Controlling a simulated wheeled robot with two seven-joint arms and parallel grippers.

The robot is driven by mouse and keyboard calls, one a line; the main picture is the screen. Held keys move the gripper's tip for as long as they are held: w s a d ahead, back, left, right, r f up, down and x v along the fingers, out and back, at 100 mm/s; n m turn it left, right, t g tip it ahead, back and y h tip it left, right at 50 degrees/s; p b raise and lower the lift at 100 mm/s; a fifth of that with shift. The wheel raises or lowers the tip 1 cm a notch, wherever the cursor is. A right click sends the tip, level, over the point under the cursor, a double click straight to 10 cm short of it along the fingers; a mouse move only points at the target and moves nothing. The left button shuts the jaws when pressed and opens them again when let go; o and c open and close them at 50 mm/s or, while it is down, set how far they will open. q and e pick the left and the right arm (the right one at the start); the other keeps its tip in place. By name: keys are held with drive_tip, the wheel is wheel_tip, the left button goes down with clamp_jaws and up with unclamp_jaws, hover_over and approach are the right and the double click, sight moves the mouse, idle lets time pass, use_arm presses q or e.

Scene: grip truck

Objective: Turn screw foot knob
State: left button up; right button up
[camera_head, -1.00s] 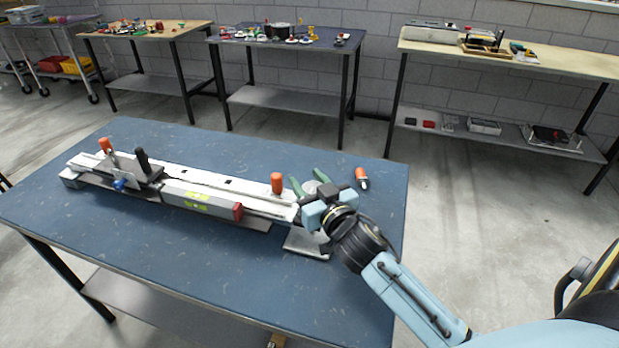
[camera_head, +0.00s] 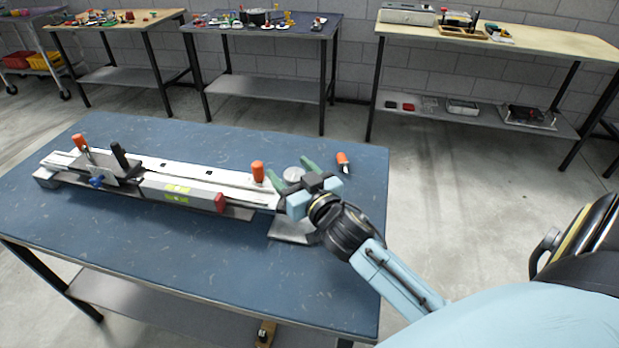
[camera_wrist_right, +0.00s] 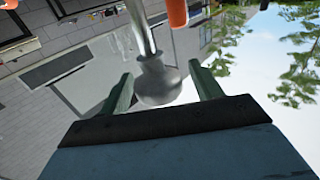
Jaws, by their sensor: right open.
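The screw foot knob (camera_head: 293,174) is a round grey metal piece at the right end of a long fixture (camera_head: 165,172) on the blue table. In the right wrist view the grey knob (camera_wrist_right: 158,82) sits on a thin metal rod, between two green fingers. My right gripper (camera_head: 289,170) is open with its fingers on either side of the knob; small gaps show, and I see no firm contact. The right gripper also shows in the wrist view (camera_wrist_right: 161,76). My left gripper is not in view.
A loose orange-handled item (camera_head: 343,160) lies right of the knob on the blue table (camera_head: 200,270). The table's front is clear. Other workbenches stand behind.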

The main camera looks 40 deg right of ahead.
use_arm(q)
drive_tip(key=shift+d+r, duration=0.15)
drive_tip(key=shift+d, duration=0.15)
use_arm(e)
drive_tip(key=s, duration=1.2)
drive_tip(key=shift+s+a, duration=0.15)
drive_tip(key=shift+a, duration=0.3)
